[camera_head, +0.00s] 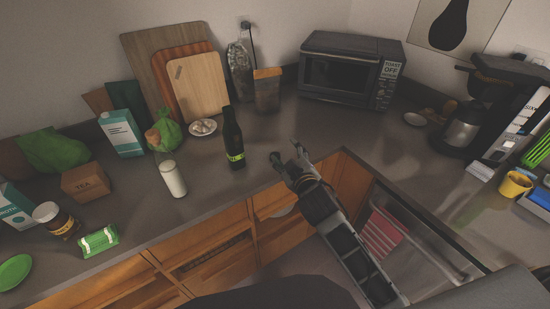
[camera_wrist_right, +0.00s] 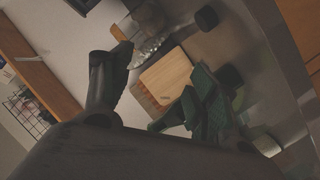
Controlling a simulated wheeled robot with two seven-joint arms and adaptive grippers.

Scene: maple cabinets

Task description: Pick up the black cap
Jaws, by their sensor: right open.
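A small dark, rounded object (camera_wrist_right: 207,18) lies on the counter near the top of the right wrist view and looks like the black cap. I cannot pick it out clearly in the head view, where my right gripper may cover it. My right gripper (camera_head: 287,156) is open over the counter's front edge, right of the dark bottle (camera_head: 233,140). Nothing shows between its fingers. In the right wrist view its dark fingers (camera_wrist_right: 155,85) are spread, with the object beyond them and apart from them. My left gripper is not in view.
A white bottle (camera_head: 173,179) stands left of the dark bottle. Cutting boards (camera_head: 198,82) lean on the wall, and a microwave (camera_head: 345,72) stands behind my gripper. A coffee maker (camera_head: 466,125) is at right. Counter between bottle and microwave looks mostly clear.

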